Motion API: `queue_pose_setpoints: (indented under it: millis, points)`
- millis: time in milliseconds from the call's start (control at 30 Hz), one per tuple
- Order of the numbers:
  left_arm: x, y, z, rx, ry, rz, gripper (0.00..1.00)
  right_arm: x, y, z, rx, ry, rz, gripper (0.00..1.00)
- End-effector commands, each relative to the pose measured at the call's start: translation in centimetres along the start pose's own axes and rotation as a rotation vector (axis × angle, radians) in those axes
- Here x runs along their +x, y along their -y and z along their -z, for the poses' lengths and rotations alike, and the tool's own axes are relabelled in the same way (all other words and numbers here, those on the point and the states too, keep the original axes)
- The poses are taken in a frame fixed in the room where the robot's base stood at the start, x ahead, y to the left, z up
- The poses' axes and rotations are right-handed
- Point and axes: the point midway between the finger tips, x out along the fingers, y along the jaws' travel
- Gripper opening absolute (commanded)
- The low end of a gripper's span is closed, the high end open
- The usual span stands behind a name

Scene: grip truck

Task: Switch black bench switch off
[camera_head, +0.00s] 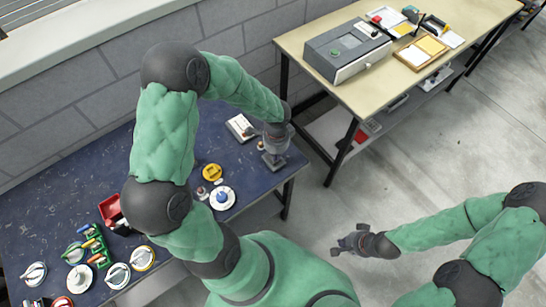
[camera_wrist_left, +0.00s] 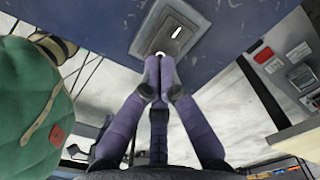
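The bench switch shows in the left wrist view as a dark grey plate (camera_wrist_left: 152,38) with a raised rocker and a small white mark, on the blue bench top. In the head view the switch (camera_head: 274,163) is at the bench's right end, partly under my left gripper (camera_head: 274,150). In the left wrist view my left gripper (camera_wrist_left: 158,62) has its fingers together with nothing between them. Its tips are at the near edge of the switch; I cannot tell if they touch it. My right gripper (camera_head: 347,240) is over the floor, away from the bench, its fingers seemingly apart and empty.
A beige table (camera_head: 370,92) with a grey machine (camera_head: 345,50) stands right.

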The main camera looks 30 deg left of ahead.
Motion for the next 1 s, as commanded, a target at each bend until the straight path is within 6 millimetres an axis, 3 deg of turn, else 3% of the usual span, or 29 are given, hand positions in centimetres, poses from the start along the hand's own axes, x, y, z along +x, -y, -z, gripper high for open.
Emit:
queue_pose_setpoints:
  millis: [1000]
  points:
    - [1.4, 0.0, 0.0, 0.0, 0.0, 0.0, 0.0, 1.1, -0.4, 0.0, 0.0, 0.0, 0.0, 0.0]
